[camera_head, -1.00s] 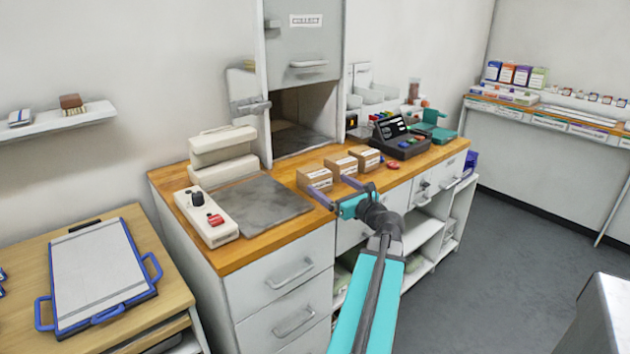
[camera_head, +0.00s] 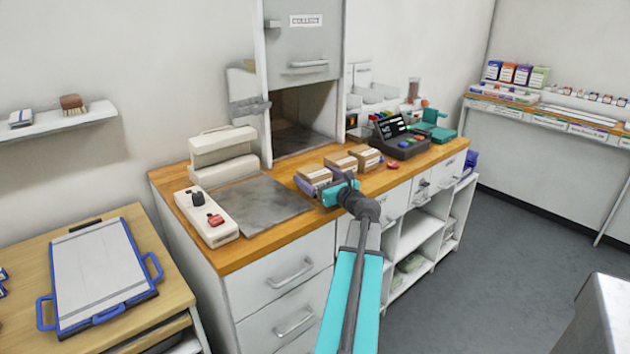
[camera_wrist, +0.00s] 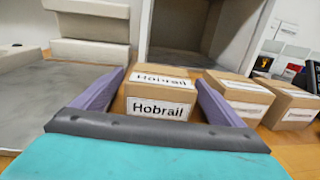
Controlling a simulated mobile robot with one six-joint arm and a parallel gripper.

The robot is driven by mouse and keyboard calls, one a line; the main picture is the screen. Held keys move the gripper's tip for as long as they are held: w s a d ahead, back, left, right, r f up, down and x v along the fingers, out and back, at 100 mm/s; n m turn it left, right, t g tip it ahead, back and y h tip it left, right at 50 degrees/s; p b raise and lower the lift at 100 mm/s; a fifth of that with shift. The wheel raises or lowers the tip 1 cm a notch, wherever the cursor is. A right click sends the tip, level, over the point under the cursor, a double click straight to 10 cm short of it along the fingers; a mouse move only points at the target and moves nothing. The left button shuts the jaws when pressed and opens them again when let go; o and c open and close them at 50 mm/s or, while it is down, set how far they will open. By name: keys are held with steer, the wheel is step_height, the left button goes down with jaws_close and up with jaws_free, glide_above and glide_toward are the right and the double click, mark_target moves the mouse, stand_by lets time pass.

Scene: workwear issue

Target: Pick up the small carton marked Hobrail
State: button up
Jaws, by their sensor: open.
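The small brown carton marked Hobrail (camera_wrist: 160,102) stands on the wooden counter, its white label facing me in the wrist view. In the head view the carton (camera_head: 314,175) is the leftmost of three cartons in a row. My gripper (camera_wrist: 158,92) is open, with one purple finger on each side of the carton. I cannot tell whether either finger touches it. In the head view my gripper (camera_head: 320,186) is at the carton, over the counter's front part.
Two similar cartons, a middle one (camera_head: 341,162) and a right one (camera_head: 367,157), stand close on the right. A grey plate (camera_head: 255,208) lies flat on the left. An open hatch (camera_head: 300,115) is behind. A red button (camera_head: 393,165) sits on the counter to the right.

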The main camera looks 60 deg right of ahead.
steer(key=shift+p+x, duration=0.35)
steer(key=shift+x, duration=2.25)
steer(key=shift+f, duration=0.15)
steer(key=c, duration=1.3)
